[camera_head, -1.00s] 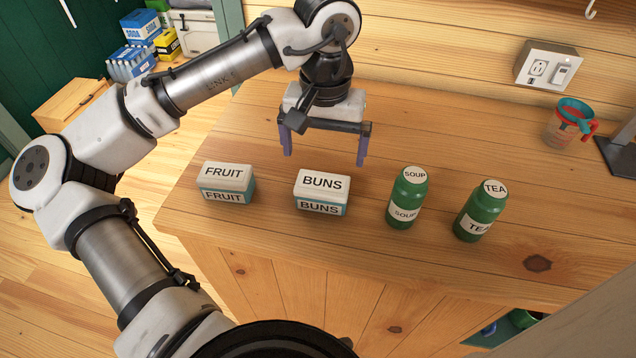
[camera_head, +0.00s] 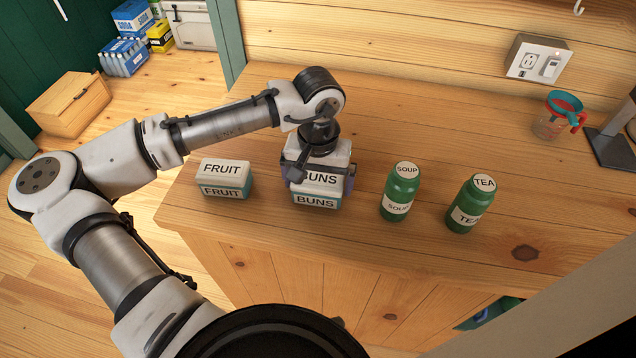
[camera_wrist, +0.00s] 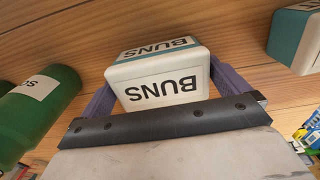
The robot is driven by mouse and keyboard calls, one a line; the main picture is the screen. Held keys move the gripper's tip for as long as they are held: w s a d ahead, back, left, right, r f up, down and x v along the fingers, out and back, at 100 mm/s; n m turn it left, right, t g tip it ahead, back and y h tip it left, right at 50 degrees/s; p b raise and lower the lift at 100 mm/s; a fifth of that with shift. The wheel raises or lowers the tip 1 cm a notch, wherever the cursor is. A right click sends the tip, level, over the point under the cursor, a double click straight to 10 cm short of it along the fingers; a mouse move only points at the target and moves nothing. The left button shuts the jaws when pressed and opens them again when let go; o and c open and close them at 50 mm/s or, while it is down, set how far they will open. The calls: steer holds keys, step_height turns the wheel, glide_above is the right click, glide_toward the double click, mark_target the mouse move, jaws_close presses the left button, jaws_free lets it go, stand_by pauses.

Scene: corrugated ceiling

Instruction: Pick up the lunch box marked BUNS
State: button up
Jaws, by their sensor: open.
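The lunch box marked BUNS (camera_head: 316,201) is white and teal and sits on the wooden counter, partly hidden by my gripper in the head view. In the wrist view the BUNS box (camera_wrist: 160,92) lies between the two purple fingers. My gripper (camera_head: 320,192) is lowered over the box, with its fingers open on either side. In the wrist view my gripper (camera_wrist: 165,88) shows a finger at the left and right of the box. I cannot tell whether the right finger touches it.
The FRUIT lunch box (camera_head: 222,178) stands to the left. The green SOUP jar (camera_head: 399,192) and green TEA jar (camera_head: 470,204) stand to the right. A measuring cup (camera_head: 559,116) is farther back. The counter (camera_head: 420,120) behind the jars is clear.

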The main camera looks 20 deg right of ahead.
steer(key=shift+c, duration=0.3)
steer(key=c, duration=0.8)
